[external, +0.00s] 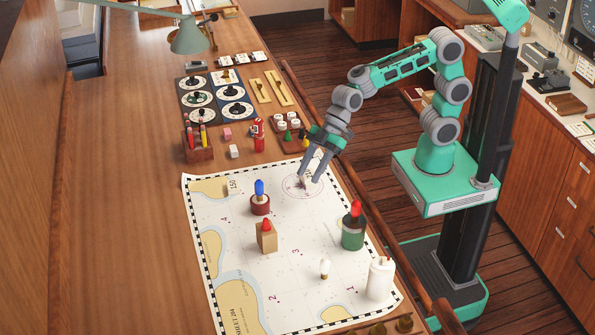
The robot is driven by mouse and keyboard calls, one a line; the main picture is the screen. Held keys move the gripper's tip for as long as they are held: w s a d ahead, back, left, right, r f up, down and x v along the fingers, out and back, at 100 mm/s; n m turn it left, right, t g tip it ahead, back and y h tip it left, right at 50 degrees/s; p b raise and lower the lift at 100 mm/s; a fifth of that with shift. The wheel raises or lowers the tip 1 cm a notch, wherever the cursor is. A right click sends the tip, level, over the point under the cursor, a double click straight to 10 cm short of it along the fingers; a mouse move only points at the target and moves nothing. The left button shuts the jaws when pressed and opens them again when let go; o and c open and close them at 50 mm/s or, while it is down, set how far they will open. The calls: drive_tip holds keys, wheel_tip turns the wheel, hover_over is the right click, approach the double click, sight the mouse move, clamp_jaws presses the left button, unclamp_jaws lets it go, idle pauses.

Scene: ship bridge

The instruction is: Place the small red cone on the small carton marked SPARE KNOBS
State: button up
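A small tan carton (266,240) stands upright on the chart, left of its middle; any writing on it is too small to read. A small red pointed piece (266,225) stands on top of the carton. A second red piece (355,208) stands on a green can (353,236) to the right. Which of the two is the small red cone I cannot tell for sure. My gripper (311,180) points down over the compass rose, behind and right of the carton and apart from it. Its fingers look spread; a small pale thing shows at the fingertips, and its contact is unclear.
A blue piece (259,187) stands on a dark red round tin (260,206). A white cylinder (381,279) and a small pale piece (324,268) stand at the chart's near right.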

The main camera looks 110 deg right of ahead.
drive_tip(key=s+d+f+m+g+h, duration=0.2)
drive_tip(key=s+d, duration=0.3)
drive_tip(key=s, duration=0.6)
drive_tip(key=s+d+f+m+g+h, duration=0.2)
drive_tip(key=s+d, duration=0.4)
drive_tip(key=s, duration=0.5)
drive_tip(key=shift+s+d+f+m+h, duration=0.2)
drive_tip(key=shift+f+m+h, duration=0.25)
drive_tip(key=shift+m, duration=0.65)
